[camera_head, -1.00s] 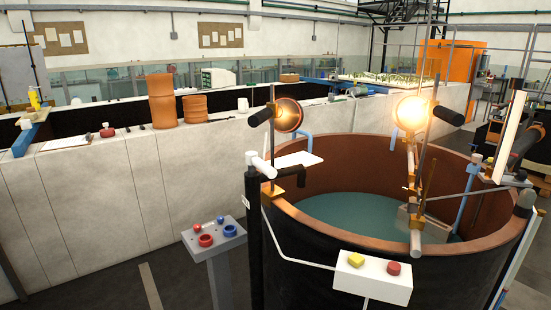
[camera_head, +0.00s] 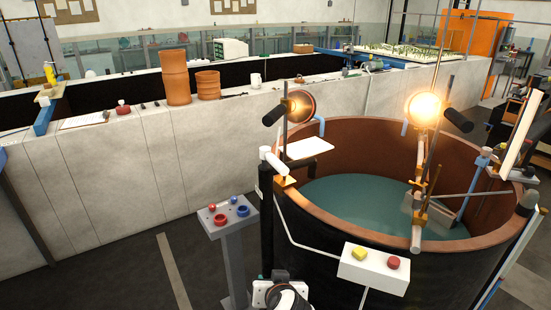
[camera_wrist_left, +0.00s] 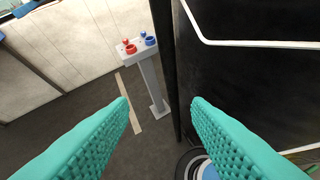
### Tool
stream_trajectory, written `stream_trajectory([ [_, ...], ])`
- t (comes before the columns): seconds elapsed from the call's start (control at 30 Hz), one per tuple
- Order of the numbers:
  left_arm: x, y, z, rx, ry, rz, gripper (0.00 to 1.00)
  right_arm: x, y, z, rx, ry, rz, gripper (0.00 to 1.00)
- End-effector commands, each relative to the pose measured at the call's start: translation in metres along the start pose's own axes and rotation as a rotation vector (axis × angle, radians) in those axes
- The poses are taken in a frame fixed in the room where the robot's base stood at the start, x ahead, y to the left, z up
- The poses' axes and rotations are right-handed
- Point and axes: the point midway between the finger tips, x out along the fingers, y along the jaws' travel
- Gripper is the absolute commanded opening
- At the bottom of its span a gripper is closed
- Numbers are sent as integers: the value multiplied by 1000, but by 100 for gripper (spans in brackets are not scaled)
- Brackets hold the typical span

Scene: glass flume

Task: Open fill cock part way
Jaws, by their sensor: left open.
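A round dark tank (camera_head: 375,270) with a brown inner wall holds blue-green water (camera_head: 360,205) in the head view. A white and black pipe fitting (camera_head: 272,160) stands at its left rim, and a blue pipe (camera_head: 472,180) goes in at the right. I cannot tell which fitting is the fill cock. My left gripper (camera_wrist_left: 157,102) is open and empty in the left wrist view, its teal fingers wide apart above the floor. Beyond them is a grey pedestal with red and blue knobs (camera_wrist_left: 137,46). My right gripper is not in view.
The pedestal (camera_head: 229,214) stands left of the tank. A white box with yellow and red buttons (camera_head: 374,268) is on the tank's front. Two lamps on rods, one lit (camera_head: 424,109), stand at the rim. A long white wall (camera_head: 120,175) runs behind. Floor at left is clear.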

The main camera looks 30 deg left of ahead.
Motion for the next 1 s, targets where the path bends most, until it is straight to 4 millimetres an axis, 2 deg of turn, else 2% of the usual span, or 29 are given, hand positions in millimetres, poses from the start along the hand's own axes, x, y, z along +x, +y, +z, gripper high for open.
stream_trajectory([
  [0.03,-2,-7,35,-87,-80,42,44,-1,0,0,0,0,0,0],
  [0.2,-26,-23,143,-373,-389,174,44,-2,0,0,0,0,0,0],
  [0.3,-46,-29,188,-485,-537,208,44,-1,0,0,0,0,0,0],
  [0.33,-52,-30,198,-510,-571,213,44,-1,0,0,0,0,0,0],
  [0.4,-62,-32,214,-550,-630,220,44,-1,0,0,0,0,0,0],
  [0.57,-65,-30,230,-577,-675,228,44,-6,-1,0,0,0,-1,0],
  [0.77,-42,-17,249,-573,-675,230,44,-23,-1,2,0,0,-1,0],
  [1.0,-5,2,274,-572,-673,230,44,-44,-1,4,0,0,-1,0],
])
